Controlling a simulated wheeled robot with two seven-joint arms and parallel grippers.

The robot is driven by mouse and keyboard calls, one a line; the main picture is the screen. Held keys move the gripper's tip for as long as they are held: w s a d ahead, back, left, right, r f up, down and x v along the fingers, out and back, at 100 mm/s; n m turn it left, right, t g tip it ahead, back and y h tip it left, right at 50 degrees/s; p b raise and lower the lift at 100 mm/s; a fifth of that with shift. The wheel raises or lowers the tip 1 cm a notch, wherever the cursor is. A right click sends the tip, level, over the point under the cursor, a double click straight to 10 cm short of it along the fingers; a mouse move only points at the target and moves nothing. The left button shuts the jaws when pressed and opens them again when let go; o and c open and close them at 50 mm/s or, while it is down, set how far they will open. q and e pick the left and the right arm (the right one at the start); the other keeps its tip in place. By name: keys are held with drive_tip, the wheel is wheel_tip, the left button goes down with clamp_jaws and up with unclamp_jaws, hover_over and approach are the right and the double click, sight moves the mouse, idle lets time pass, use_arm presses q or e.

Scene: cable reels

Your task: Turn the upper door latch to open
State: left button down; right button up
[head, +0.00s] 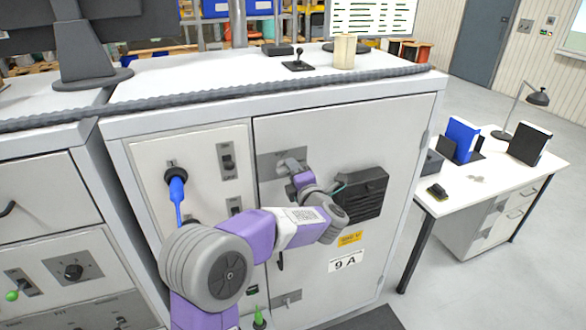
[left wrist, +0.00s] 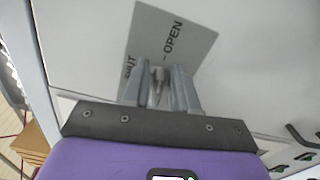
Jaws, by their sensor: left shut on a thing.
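The cabinet door (head: 395,130) is flush in its frame. The upper latch's grey plate (head: 268,161) is at the door's upper left. In the left wrist view, the plate (left wrist: 190,40) reads "OPEN" and a partly hidden word ending in "UT". My left gripper (head: 293,166) is at this plate, its fingers (left wrist: 160,92) shut on the small latch handle (left wrist: 157,78). The handle is mostly hidden between the fingers, so its exact angle is hard to tell. My right gripper is not in view.
A black ribbed box (head: 362,194) sits on the door right of my wrist. A lower latch plate (head: 287,300) is near the door's bottom. A blue plug (head: 177,190) sticks out of the left panel. A white desk (head: 485,180) stands at right, with open floor between.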

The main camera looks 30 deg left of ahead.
use_arm(q)
drive_tip(key=shift+f+m, duration=0.15)
drive_tip(key=shift+m, duration=0.65)
drive_tip(key=c, duration=1.2)
unclamp_jaws()
drive_tip(key=shift+o, duration=0.2)
drive_tip(key=v, duration=0.7)
drive_tip(key=shift+s+d, duration=0.2)
